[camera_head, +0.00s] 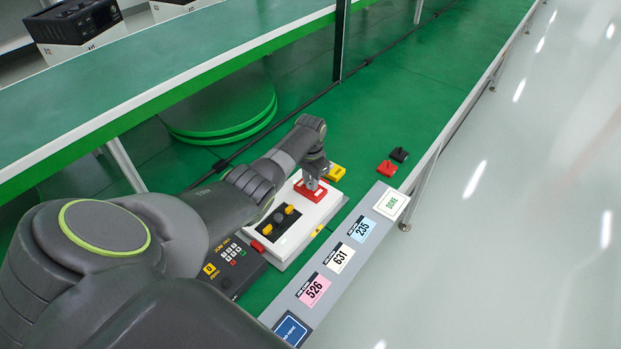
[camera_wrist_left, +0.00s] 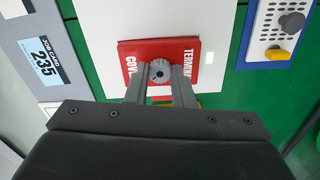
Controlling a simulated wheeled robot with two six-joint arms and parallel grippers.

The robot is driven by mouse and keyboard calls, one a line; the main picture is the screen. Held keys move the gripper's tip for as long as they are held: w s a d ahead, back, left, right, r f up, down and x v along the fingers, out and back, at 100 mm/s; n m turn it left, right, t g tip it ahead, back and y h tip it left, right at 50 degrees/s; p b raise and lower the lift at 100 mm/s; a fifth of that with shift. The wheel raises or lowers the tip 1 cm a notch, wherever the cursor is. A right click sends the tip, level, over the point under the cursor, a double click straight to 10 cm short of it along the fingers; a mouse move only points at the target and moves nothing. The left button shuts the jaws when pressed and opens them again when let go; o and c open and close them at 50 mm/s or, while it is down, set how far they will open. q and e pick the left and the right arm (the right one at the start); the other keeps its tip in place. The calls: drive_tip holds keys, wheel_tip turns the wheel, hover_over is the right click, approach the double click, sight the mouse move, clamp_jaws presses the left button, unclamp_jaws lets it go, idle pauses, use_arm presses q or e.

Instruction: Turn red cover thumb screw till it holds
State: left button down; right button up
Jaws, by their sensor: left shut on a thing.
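The red cover (camera_head: 309,194) lies on the white panel (camera_head: 322,213) of a unit on the green bench. In the left wrist view the red cover (camera_wrist_left: 129,48) carries the words "TERMINAL COVER", partly hidden by my fingers. The grey knurled thumb screw (camera_wrist_left: 160,70) stands at the middle of the cover. My left gripper (camera_wrist_left: 160,78) is shut on the thumb screw, one finger on each side of it. In the head view the left gripper (camera_head: 312,181) points down at the cover and hides the screw. My right gripper is not in view.
A black block with yellow knobs (camera_head: 279,223) sits on the same panel. A dark keypad unit (camera_head: 232,268) is beside it. Yellow (camera_head: 336,173), red (camera_head: 386,167) and black (camera_head: 399,154) small parts lie beyond. Job cards (camera_head: 340,257) line the front edge. A shelf (camera_head: 180,60) runs overhead behind.

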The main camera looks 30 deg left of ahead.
use_arm(q)
drive_tip(key=m, duration=0.6)
drive_tip(key=shift+w+r+m, duration=0.15)
drive_tip(key=shift+m, duration=0.15)
drive_tip(key=m, duration=0.3)
drive_tip(key=shift+m, duration=0.3)
drive_tip(key=m, duration=0.3)
drive_tip(key=shift+m, duration=0.3)
drive_tip(key=m, duration=0.5)
drive_tip(key=shift+w, duration=0.1)
drive_tip(key=m, duration=0.5)
drive_tip(key=shift+a+r+m+b, duration=0.1)
drive_tip(key=shift+m+b, duration=0.2)
drive_tip(key=shift+b, duration=0.05)
drive_tip(key=c, duration=1.4)
unclamp_jaws()
drive_tip(key=shift+o, duration=0.8)
